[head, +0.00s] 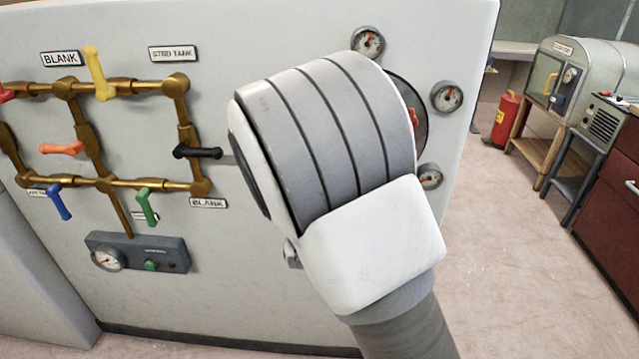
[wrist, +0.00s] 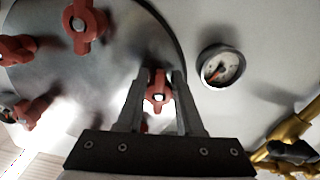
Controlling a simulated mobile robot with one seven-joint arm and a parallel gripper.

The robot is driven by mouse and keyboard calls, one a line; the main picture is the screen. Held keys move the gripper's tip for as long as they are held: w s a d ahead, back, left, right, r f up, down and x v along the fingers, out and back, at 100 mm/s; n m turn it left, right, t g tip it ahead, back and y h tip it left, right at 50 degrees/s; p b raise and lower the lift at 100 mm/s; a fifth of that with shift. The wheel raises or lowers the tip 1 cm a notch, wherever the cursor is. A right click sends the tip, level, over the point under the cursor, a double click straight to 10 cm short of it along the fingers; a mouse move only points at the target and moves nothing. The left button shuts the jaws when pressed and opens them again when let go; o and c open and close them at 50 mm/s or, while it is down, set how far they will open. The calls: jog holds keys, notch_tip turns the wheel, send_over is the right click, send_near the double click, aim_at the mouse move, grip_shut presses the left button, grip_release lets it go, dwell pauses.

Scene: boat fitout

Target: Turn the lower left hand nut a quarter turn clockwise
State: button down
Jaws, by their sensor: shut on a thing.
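A round grey metal plate (wrist: 120,45) with several red winged nuts fills the upper left of the wrist view. My gripper (wrist: 158,90) is shut on one red nut (wrist: 158,97) near the plate's rim, with a finger on each side of it. Another red nut (wrist: 85,25) is above left, and more (wrist: 15,48) are at the left edge. In the head view my arm covers most of the plate (head: 404,88); one red nut (head: 413,118) shows past it. My fingers and the held nut are hidden there.
A gauge (wrist: 221,67) sits right of my fingers in the wrist view. Brass pipes (head: 135,87) with coloured levers, including a black one (head: 198,152), are on the panel left of my arm. Gauges (head: 446,96) line the plate's right side. Open floor (head: 520,250) lies at right.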

jog(key=shift+a+m+b, duration=0.2)
jog(key=shift+m+b, duration=0.95)
jog(key=shift+m, duration=0.15)
jog(key=shift+r, duration=0.15)
jog(key=c, duration=0.6)
grip_release()
jog(key=shift+s, duration=0.1)
jog(key=s+b, duration=0.9)
jog(key=s, duration=0.8)
jog(key=shift+a, duration=0.3)
